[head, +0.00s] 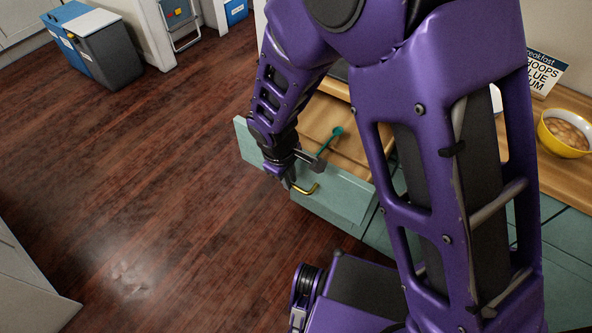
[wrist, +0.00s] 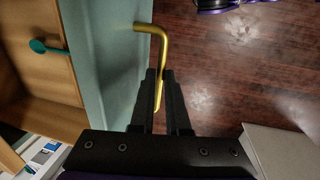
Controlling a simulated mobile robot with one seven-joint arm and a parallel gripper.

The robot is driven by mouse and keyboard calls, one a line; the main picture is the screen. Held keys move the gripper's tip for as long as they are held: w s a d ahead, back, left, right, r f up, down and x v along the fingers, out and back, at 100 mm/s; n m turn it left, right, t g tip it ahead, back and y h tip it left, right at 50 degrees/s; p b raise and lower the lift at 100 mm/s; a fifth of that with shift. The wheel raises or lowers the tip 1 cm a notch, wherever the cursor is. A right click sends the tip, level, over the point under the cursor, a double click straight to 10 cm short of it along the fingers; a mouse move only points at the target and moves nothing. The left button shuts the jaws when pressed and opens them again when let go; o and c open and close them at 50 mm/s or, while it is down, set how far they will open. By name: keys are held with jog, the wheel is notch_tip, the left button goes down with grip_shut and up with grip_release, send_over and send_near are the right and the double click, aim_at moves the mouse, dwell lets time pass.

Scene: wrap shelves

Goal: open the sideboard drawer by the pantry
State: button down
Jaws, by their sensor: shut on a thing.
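The sideboard drawer has a pale green front (head: 335,196) and stands pulled out, its wooden inside showing. A green spoon-like utensil (head: 332,138) lies in it. A brass handle (head: 306,189) is on the drawer front. My gripper (head: 288,182) is at the drawer front, at the left part of the handle. In the wrist view my gripper (wrist: 164,88) is shut on the brass handle (wrist: 150,28), with the bar between the fingers. The drawer front (wrist: 100,60) and the utensil (wrist: 45,46) show at the left there. My arm hides part of the drawer.
The wooden sideboard top (head: 560,185) holds a yellow bowl (head: 566,134) with food and a breakfast sign (head: 541,72). Blue and grey bins (head: 106,55) stand at the far left. The dark wood floor (head: 150,190) left of the drawer is clear. A pale cabinet (head: 30,290) is at lower left.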

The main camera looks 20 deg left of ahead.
jog(key=shift+s, duration=0.2)
jog(key=c, duration=1.2)
grip_release()
jog(key=shift+a+r, duration=0.1)
jog(key=s+r+p, duration=0.1)
jog(key=r, duration=0.4)
jog(key=s+r+p, duration=0.1)
jog(key=r, duration=0.5)
jog(key=s+r+p, duration=0.1)
jog(key=r, duration=0.5)
jog(key=shift+s+a, duration=0.1)
jog(key=shift+a, duration=0.2)
